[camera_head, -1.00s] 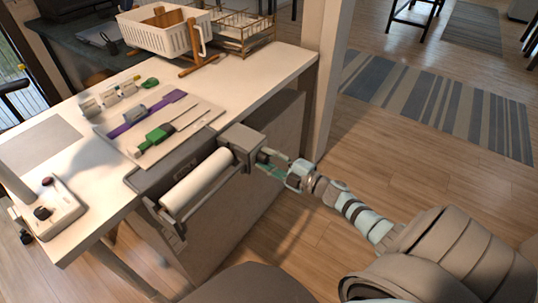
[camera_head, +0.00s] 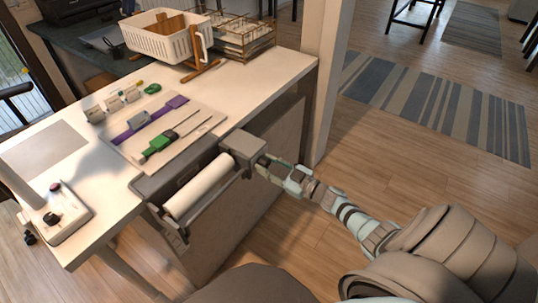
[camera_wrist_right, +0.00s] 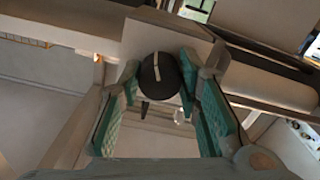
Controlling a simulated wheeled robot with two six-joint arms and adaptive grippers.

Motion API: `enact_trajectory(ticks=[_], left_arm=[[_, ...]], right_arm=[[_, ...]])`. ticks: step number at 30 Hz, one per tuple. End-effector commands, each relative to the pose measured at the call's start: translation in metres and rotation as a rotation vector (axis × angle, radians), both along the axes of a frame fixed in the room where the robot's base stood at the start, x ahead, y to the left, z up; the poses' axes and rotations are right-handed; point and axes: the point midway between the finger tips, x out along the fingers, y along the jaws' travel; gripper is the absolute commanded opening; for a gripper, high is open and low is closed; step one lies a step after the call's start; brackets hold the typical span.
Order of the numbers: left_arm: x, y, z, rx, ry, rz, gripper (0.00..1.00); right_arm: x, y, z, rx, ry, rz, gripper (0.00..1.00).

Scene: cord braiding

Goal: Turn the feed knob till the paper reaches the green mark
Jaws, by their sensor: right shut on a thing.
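The white paper roll (camera_head: 200,187) lies in a grey holder on the front side of the table. A grey box (camera_head: 242,146) sits at the roll's far right end. My right gripper (camera_head: 264,162) is at this box's outer face and hides the knob in the head view. In the right wrist view, the round dark feed knob (camera_wrist_right: 160,77) with a pale stripe sits between the green-padded fingers of my right gripper (camera_wrist_right: 160,95), which is shut on it. I cannot make out the green mark by the paper. My left gripper is not in view.
On the white table (camera_head: 262,90) lie a board with a purple strip (camera_head: 150,120) and a green-handled tool (camera_head: 160,142). A white basket (camera_head: 165,36) and a wire rack (camera_head: 242,38) stand at the back. A switch box (camera_head: 60,212) is at left.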

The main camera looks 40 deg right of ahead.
Motion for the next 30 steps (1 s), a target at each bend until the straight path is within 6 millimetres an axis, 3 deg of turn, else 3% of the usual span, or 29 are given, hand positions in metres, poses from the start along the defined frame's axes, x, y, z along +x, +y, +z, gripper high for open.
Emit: enact_trajectory(ticks=[15, 30], left_arm=[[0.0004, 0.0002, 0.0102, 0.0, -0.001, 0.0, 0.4], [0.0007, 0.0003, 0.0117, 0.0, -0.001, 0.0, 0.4]], right_arm=[[0.0, 0.0007, 0.0008, 0.366, 0.11, 0.0, 0.03], [-0.0002, 0.0007, 0.0002, 0.45, 0.135, -0.001, 0.03]])
